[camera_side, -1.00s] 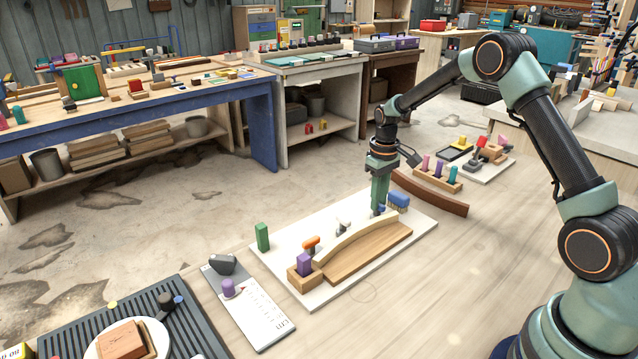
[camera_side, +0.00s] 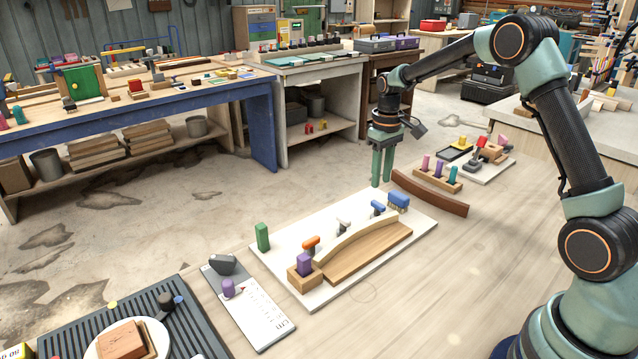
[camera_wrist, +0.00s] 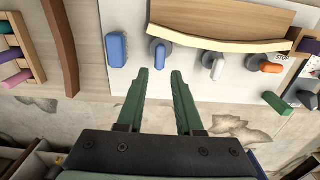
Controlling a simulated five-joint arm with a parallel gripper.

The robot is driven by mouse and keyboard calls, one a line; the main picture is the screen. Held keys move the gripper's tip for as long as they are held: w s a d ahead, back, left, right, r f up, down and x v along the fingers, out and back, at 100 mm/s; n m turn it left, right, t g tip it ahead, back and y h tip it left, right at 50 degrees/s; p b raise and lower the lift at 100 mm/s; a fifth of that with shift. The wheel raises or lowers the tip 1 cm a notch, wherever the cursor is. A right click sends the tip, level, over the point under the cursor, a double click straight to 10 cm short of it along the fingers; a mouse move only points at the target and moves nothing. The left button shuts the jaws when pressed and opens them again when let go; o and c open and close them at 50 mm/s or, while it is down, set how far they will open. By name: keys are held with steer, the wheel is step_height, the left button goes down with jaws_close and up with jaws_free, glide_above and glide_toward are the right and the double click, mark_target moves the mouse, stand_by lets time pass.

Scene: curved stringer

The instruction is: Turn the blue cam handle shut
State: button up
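The blue cam handle (camera_side: 378,207) sits on a grey cam on the white board, beside the curved pale strip (camera_side: 352,238). In the wrist view the blue handle (camera_wrist: 159,53) points away from the strip, toward my fingers, and its cam end is close to the strip's edge; I cannot tell whether they touch. My gripper (camera_side: 381,184) is above and behind the handle, apart from it. In the wrist view my gripper (camera_wrist: 159,74) is open with nothing between the fingers. A white handle (camera_side: 343,226) and an orange handle (camera_side: 311,243) stand farther along the strip.
A blue block (camera_side: 397,201) stands right beside the blue handle. A purple block (camera_side: 304,263) is at the strip's near end and a green block (camera_side: 262,237) at the board's left edge. A rack with pegs and a curved brown piece (camera_side: 430,194) lie right of the board.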

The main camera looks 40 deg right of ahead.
step_height(320, 180, up, 6)
steer(key=shift+f, duration=0.25)
steer(key=s+a+r+t, duration=0.3)
steer(key=s+a+r, duration=0.5)
steer(key=r, duration=0.1)
steer(key=s+a+t, duration=0.1)
steer(key=s+a, duration=0.1)
steer(key=s, duration=0.3)
steer(key=s+a+f+t, duration=0.1)
steer(key=s+a, duration=0.2)
steer(key=s, duration=0.3)
steer(key=shift+a+t, duration=0.3)
steer(key=shift+a, duration=0.05)
